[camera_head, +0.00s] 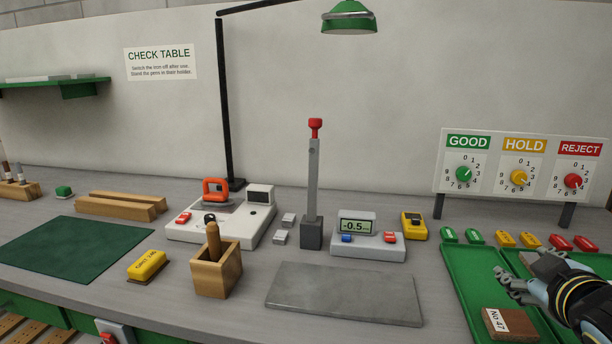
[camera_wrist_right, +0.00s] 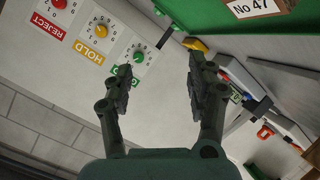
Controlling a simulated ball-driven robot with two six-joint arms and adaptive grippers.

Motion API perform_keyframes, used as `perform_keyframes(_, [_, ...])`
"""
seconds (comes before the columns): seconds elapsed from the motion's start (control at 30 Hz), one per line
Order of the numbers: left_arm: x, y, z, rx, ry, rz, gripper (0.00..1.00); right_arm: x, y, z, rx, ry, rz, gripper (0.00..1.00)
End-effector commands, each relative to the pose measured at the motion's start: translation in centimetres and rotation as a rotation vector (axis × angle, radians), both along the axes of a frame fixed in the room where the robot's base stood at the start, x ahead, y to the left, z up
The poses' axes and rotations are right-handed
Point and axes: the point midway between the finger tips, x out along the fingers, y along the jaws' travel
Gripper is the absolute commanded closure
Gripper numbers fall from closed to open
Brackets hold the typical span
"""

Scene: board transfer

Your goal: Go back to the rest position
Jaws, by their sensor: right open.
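My right gripper (camera_head: 512,283) is over the green tray at the right of the bench, open and empty. In the right wrist view its two fingers (camera_wrist_right: 160,70) are spread apart with nothing between them. A brown board (camera_head: 497,323) labelled No 47 lies on the tray's near left part, apart from the gripper. Its label (camera_wrist_right: 252,9) also shows at the top of the right wrist view. My left gripper is not in view.
The dial panel (camera_head: 485,181) with GOOD, HOLD and REJECT stands behind the green tray (camera_head: 463,276). A grey mat (camera_head: 345,293), a meter (camera_head: 372,243), an upright post (camera_head: 313,190), a wooden holder (camera_head: 216,275) and a lamp (camera_head: 349,20) occupy the middle.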

Motion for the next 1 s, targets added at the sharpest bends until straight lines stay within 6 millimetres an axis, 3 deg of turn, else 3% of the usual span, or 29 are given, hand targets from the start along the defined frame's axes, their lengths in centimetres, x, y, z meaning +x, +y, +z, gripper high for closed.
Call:
perform_keyframes(0.4, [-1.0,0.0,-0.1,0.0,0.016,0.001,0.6,-12.6,4.4,-5.3,0.304,0.366,-0.148,0.43])
perform_keyframes(0.8, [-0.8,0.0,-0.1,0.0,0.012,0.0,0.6,-24.1,9.2,-6.2,0.504,0.695,-0.22,0.43])
perform_keyframes(0.87, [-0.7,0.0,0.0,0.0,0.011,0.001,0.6,-25.7,9.9,-6.1,0.527,0.739,-0.227,0.43])
perform_keyframes(1.0, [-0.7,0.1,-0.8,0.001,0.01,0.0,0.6,-25.0,9.6,-10.3,0.527,0.759,-0.237,0.43])
